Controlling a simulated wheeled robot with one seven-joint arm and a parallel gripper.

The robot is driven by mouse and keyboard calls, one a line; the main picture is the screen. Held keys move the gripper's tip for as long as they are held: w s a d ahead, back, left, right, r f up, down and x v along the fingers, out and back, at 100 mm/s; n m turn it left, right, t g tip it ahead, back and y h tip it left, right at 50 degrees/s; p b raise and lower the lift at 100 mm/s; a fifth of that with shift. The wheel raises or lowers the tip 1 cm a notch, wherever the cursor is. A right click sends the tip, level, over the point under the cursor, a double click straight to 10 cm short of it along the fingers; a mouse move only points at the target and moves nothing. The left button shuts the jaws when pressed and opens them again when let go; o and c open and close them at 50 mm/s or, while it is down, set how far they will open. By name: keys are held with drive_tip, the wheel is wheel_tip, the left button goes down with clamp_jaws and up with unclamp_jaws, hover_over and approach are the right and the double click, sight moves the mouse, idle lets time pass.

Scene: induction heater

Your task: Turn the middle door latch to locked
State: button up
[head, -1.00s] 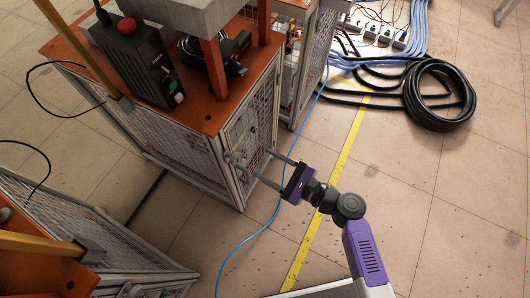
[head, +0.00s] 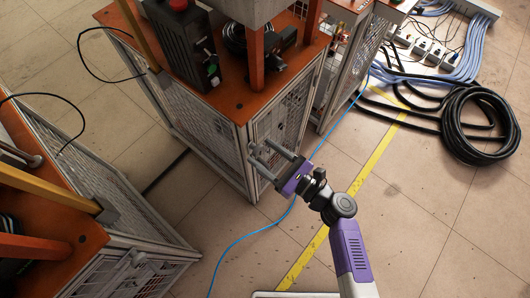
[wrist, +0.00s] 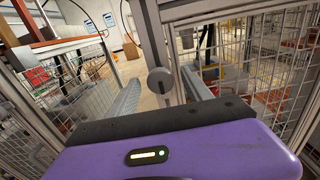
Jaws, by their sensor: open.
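The middle cabinet (head: 205,108) has an orange top and mesh sides, and its mesh door (head: 290,108) faces right. My gripper (head: 259,152) is open beside the door's near edge, with both long grey fingers pointing at the cabinet. In the wrist view, a round grey latch knob (wrist: 158,80) on an upright frame post shows between the two spread fingers of my gripper (wrist: 160,86). The knob looks apart from both fingers. The lower part of the latch is partly hidden by the gripper body, and its turn is hard to read.
Another orange-topped cabinet (head: 130,262) stands at the lower left. A black control box (head: 182,50) sits on the middle cabinet. A blue cable (head: 245,237) runs over the floor below my arm.

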drive_tip(key=shift+c, duration=0.5)
clamp_jaws()
drive_tip(key=shift+f+n+b, duration=0.1)
drive_tip(key=shift+n+b, duration=0.3)
drive_tip(key=n+b, duration=0.3)
drive_tip(key=shift+f+n, duration=0.15)
drive_tip(key=shift+n, duration=0.25)
drive_tip(key=n+b, duration=0.4)
drive_tip(key=shift+s+a+f+n, duration=0.1)
drive_tip(key=shift+n, duration=0.2)
drive_tip(key=n+b, duration=0.8)
drive_tip(key=shift+n, duration=0.3)
